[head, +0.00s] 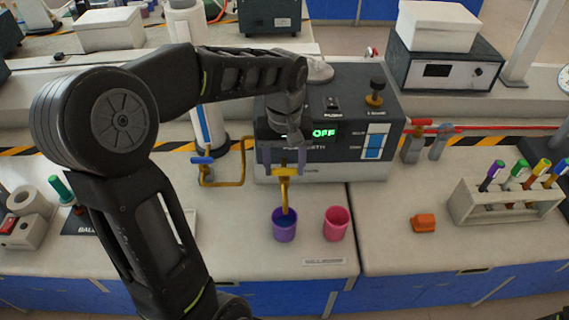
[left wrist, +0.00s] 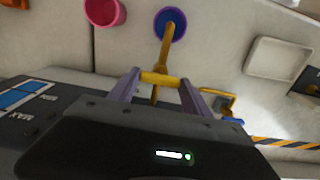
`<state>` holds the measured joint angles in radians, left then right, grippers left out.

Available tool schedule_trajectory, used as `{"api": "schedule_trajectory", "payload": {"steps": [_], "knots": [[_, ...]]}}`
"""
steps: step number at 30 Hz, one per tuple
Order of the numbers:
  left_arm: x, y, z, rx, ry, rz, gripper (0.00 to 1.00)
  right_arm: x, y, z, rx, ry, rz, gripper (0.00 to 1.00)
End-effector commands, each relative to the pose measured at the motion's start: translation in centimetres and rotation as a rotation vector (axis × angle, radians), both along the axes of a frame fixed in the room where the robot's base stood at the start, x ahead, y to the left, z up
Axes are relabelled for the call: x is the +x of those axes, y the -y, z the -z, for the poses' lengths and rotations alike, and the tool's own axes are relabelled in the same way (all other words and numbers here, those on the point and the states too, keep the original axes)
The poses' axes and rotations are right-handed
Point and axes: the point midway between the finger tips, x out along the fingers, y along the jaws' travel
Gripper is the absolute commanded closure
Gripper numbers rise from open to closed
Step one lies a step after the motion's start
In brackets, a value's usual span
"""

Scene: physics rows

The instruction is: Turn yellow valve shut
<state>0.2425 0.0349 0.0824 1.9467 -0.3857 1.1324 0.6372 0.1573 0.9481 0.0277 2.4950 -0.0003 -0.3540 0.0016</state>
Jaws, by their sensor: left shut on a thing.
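The yellow valve (head: 284,179) sits at the front of the grey machine (head: 330,174), its spout pointing down over a purple cup (head: 284,231). Blue shows inside the cup; I cannot tell whether liquid is running. My left gripper (head: 285,163) is shut on the valve's crossbar handle, one finger at each end. In the left wrist view the yellow handle (left wrist: 160,78) lies crosswise between the two purple-grey fingers, with the purple cup (left wrist: 171,24) beyond it. My right gripper is not in view.
A pink cup (head: 336,225) stands right of the purple one. An orange block (head: 423,223) and marker rack (head: 500,205) are further right.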

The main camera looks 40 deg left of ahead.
Motion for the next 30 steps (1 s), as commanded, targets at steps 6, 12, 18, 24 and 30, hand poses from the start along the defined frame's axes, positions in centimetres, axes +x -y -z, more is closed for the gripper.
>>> {"api": "schedule_trajectory", "payload": {"steps": [6, 12, 18, 24, 30], "knots": [[0.1, 0.0, -0.1, 0.001, 0.002, 0.005, 0.84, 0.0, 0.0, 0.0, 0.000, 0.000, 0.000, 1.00], [0.0, 0.0, -0.1, 0.001, 0.002, 0.004, 0.34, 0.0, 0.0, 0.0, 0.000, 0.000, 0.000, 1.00], [0.0, 0.0, 0.0, 0.001, 0.001, 0.003, 0.22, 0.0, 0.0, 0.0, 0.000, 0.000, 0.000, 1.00], [0.0, 0.0, -0.1, 0.001, 0.001, 0.002, 0.22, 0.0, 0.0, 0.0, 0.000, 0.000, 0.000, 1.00], [0.1, 0.0, -1.5, 0.002, 0.005, 0.002, 0.22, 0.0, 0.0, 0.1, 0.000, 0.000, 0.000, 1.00]]}}
